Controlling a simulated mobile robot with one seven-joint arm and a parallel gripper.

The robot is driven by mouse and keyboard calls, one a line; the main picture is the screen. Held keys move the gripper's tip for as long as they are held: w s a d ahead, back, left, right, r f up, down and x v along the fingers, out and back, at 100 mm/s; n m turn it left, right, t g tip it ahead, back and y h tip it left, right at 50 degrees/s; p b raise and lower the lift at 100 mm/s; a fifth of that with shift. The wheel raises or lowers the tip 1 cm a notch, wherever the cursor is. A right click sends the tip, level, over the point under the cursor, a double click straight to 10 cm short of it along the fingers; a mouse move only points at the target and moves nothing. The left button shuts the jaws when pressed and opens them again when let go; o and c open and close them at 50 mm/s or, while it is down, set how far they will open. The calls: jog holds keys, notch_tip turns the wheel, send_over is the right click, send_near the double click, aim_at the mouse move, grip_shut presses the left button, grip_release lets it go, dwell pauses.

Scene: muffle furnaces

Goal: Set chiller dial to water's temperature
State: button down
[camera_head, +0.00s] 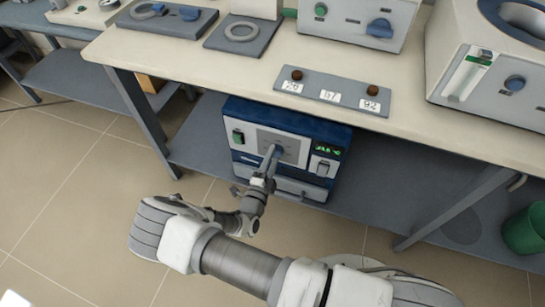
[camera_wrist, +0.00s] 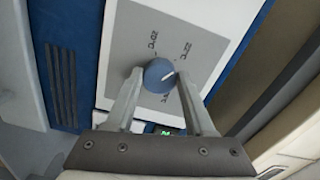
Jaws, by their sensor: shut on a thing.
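The chiller (camera_head: 240,156) is a blue and white box on the shelf under the table. It has a small green lit display (camera_head: 328,150) whose digits are too small to read surely. In the wrist view its dial (camera_wrist: 159,73) is a round blue knob with a white pointer line, on a grey plate (camera_wrist: 133,40) with temperature marks around it, seen turned and hard to read. My gripper (camera_wrist: 160,77) has one finger on each side of the dial and is shut on it. In the head view my gripper (camera_head: 272,156) hides the dial. I cannot identify the water.
The tabletop edge (camera_head: 290,115) overhangs the chiller. On it lies a grey strip (camera_head: 345,99) with numbered tags and two brown knobs. White machines (camera_head: 490,75) stand behind and at right. A green bin (camera_head: 525,230) is at lower right.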

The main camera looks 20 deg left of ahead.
jog(key=n, duration=0.6)
jog(key=shift+d+f, duration=0.1)
jog(key=shift+f, duration=0.05)
jog(key=n, duration=0.6)
jog(key=shift+n+b, duration=0.4)
jog(key=shift+c, duration=1.3)
grip_release()
jog(key=s+a+p, duration=0.1)
jog(key=s+p, duration=0.2)
jog(key=s, duration=1.4)
jog(key=shift+s, duration=0.25)
jog(key=shift+a, duration=0.1)
